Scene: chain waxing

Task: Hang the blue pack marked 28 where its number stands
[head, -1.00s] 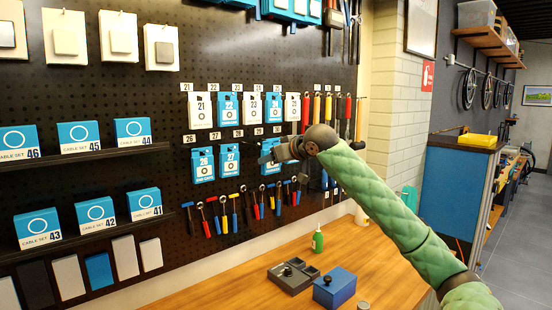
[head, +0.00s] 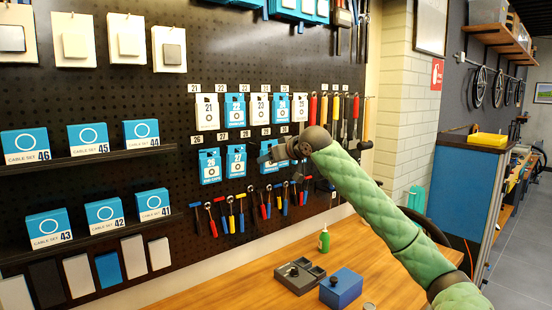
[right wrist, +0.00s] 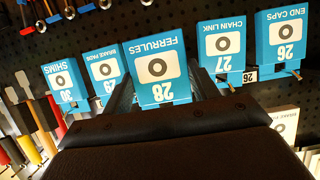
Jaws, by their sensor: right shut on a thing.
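The blue pack marked 28, FERRULES (right wrist: 157,62), is between the fingers of my right gripper (right wrist: 165,95) in the right wrist view, where it appears upside down. My right gripper is shut on it. In the head view this gripper (head: 268,157) is close to the pegboard, just right of the blue 27 pack (head: 236,161); the held pack is mostly hidden there. The small number tag 28 (head: 245,133) is above and slightly left of the gripper. I cannot tell whether the pack touches a hook. My left gripper is not in view.
The 27 CHAIN LINK (right wrist: 222,46) and 26 END CAPS (right wrist: 282,40) packs hang on one side, 29 BRAKE PADS (right wrist: 105,72) and 30 SHIMS (right wrist: 64,80) on the other. Tools (head: 270,200) hang below. A blue box (head: 341,288) stands on the wooden bench (head: 225,290).

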